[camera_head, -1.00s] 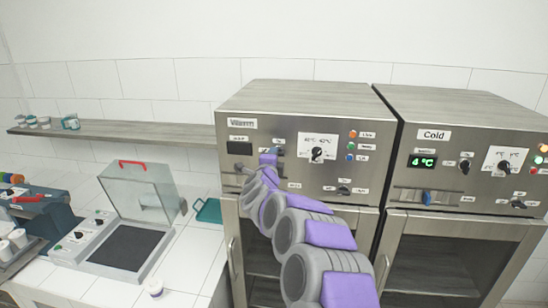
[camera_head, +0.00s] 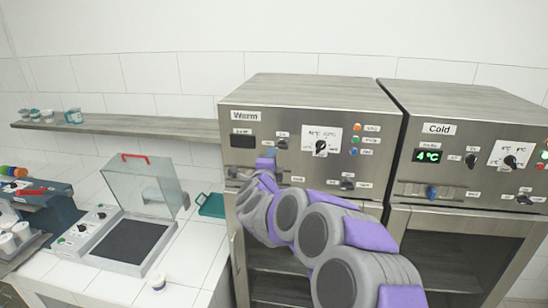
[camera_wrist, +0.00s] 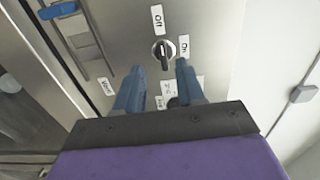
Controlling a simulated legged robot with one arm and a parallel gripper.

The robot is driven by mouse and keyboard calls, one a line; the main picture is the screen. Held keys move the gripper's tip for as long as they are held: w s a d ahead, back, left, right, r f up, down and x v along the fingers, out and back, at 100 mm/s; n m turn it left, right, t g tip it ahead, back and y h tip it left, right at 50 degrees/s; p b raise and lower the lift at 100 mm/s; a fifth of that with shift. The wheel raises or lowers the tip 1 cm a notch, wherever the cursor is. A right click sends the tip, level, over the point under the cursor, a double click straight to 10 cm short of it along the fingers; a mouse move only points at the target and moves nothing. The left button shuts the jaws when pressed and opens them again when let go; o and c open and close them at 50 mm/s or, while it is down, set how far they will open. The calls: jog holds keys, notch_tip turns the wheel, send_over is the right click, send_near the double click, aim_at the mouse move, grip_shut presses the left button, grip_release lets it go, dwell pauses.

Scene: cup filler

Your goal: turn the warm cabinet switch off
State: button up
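The warm cabinet (camera_head: 262,97) stands in the middle of the head view with a dark display (camera_head: 243,141). In the wrist view, its switch (camera_wrist: 162,50) is a small black knob with a white pointer line, between an "Off" label (camera_wrist: 157,17) and an "On" label (camera_wrist: 184,45). I cannot tell surely which label the pointer marks. My gripper (camera_wrist: 159,65) is open, its two blue fingers reaching toward the panel on either side just below the knob. Nothing is held, and contact is unclear. In the head view, my arm hides the panel's lower left.
A blue-handled slider (camera_wrist: 58,10) marked "Vent" lies close by in the wrist view. A dial (camera_head: 320,147) and another knob (camera_head: 347,184) share the warm panel. The cold cabinet (camera_head: 460,100), reading 4 °C, stands to the right. A shelf (camera_head: 150,126) runs left.

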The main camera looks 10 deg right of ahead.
jog(key=v, duration=0.9)
jog(key=shift+s+a+b, duration=0.2)
jog(key=shift+s+b, duration=0.05)
jog(key=shift+b, duration=0.2)
jog(key=shift+a, duration=0.1)
jog(key=s+a+f+n+g+y+b, duration=0.2)
jog(key=s+a+f+n+y+b, duration=0.3)
jog(key=a+n+y, duration=0.4)
jog(key=s+f+n+g+y+b, duration=0.1)
jog(key=s+f+n+g+b, duration=0.2)
jog(key=s, duration=0.4)
jog(key=s+f+n+g+y+b, duration=0.1)
jog(key=s+f+n+g, duration=0.2)
jog(key=s+f+n, duration=0.25)
jog(key=s+d+f+n+g+h+b, duration=0.1)
jog(key=s+d+f, duration=0.4)
jog(key=s, duration=0.5)
jog(key=s+d+f+n+g+h+b, duration=0.1)
jog(key=s+d+f+g, duration=0.4)
jog(key=s, duration=0.6)
jog(key=s+d+f+n+g+h+b, duration=0.2)
jog(key=s+d+f+g+h+b, duration=0.1)
jog(key=s, duration=0.8)
jog(key=d+f+g+b, duration=0.1)
jog(key=d+f+g, duration=0.1)
jog(key=d+f, duration=0.1)
jog(key=shift+s, duration=0.15)
